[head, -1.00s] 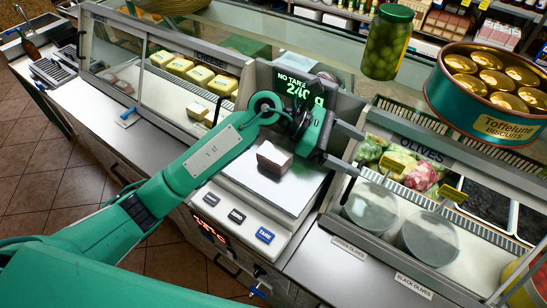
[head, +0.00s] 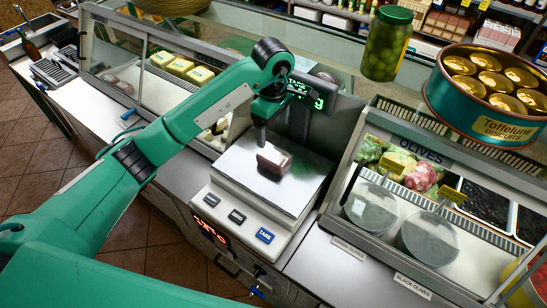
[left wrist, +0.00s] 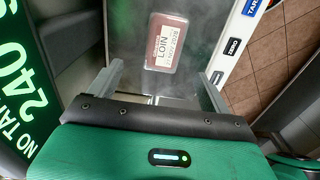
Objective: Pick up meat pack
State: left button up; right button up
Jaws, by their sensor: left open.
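The meat pack (head: 273,159), dark red with a pale label, lies on the steel plate of the scale (head: 294,198). In the left wrist view the meat pack (left wrist: 166,43) shows a label reading "LOIN" and lies ahead of the two fingers. My left gripper (left wrist: 160,82) is open, with one finger on each side and nothing between them. In the head view one finger of the left gripper (head: 261,138) points down just above the back left of the pack. The rest of the gripper is hidden by its arm. My right gripper is not in view.
The scale display (head: 305,92) stands behind the plate, close to my left arm. A glass olive case (head: 428,185) stands to the right and a cheese case to the left. A jar of olives (head: 388,45) and a biscuit tin (head: 492,110) stand higher at right.

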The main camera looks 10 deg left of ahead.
aim_at(273, 154)
pick_arm(q)
notch_tip(273, 154, down, 6)
jog(key=shift+r+p, duration=0.25)
jog(key=shift+p, duration=0.6)
jog(key=shift+s+d+f+p, duration=0.1)
jog(key=shift+s+f+p, duration=0.05)
jog(key=shift+f+p, duration=0.25)
jog(key=f, duration=0.1)
jog(key=f+p, duration=0.2)
jog(key=shift+s+d+f, duration=0.1)
jog(key=shift+s+f, duration=0.2)
jog(key=shift+f, duration=0.5)
jog(key=shift+w, duration=0.1)
jog(key=c, duration=1.3)
jog(key=shift+r, duration=0.1)
